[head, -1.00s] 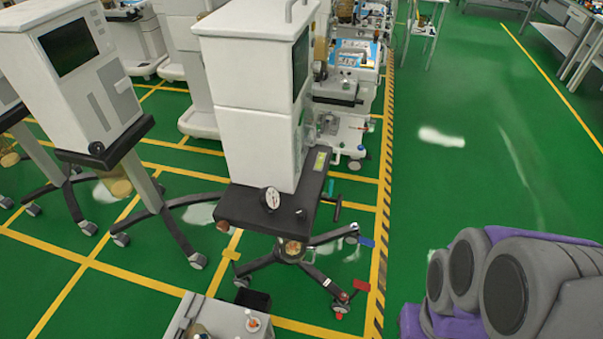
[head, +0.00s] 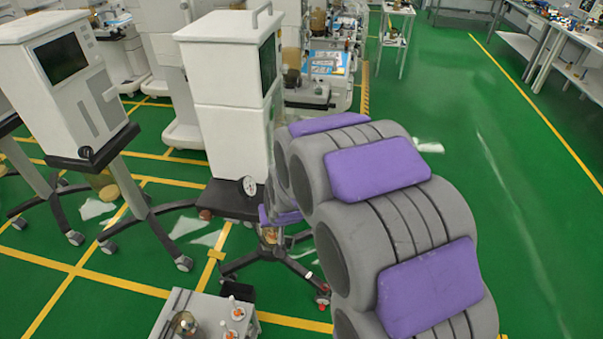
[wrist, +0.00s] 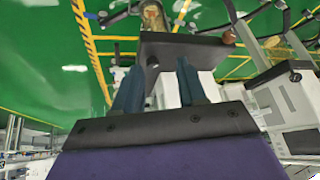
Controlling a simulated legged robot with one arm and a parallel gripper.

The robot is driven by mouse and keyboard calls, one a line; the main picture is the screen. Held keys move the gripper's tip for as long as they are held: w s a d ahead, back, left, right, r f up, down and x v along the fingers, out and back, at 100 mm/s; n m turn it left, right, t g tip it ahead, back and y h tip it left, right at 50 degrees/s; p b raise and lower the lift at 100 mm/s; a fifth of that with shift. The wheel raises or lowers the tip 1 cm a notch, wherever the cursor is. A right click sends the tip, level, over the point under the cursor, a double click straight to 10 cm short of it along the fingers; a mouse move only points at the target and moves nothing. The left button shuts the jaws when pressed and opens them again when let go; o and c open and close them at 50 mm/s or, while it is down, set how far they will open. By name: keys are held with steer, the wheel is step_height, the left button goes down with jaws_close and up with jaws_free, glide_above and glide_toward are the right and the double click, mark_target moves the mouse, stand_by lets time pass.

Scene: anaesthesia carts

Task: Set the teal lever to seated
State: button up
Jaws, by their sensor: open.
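The white cart (head: 222,85) stands upright at centre in the head view, on a black platform (head: 225,200) with a round white gauge (head: 249,186) at its front. The teal lever is hidden behind my arm in the head view, and I cannot pick it out surely in the wrist view. My gripper (wrist: 160,66) is open, its two dark blue fingers spread apart. The wrist picture looks turned over; the dark platform (wrist: 190,50) shows beyond and between the fingertips. I see nothing held, and cannot tell whether the fingers touch the platform.
Another white cart (head: 65,85) stands at the left. A low grey table (head: 205,312) with small bottles is in front. Black wheeled legs (head: 245,262) spread under the middle cart. Green floor (head: 530,220) is open at right; benches (head: 555,35) line the far right.

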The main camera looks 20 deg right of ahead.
steer(key=w+d+f+m+t+h, duration=0.1)
steer(key=w+d+f+t+h, duration=0.15)
steer(key=w+d+f, duration=0.35)
steer(key=w+d+f+m+t+h, duration=0.1)
steer(key=w+d+f+t, duration=0.2)
steer(key=w, duration=0.5)
steer(key=d+f+t+h, duration=0.3)
steer(key=d+f+t, duration=0.2)
steer(key=d+f, duration=0.15)
steer(key=shift+m, duration=0.3)
steer(key=b+x, duration=0.1)
steer(key=x, duration=1)
steer(key=b+x, duration=0.1)
steer(key=x, duration=0.4)
steer(key=shift+w+a+b, duration=0.2)
steer(key=shift+w+b, duration=0.15)
steer(key=shift+f, duration=0.1)
jaws_close()
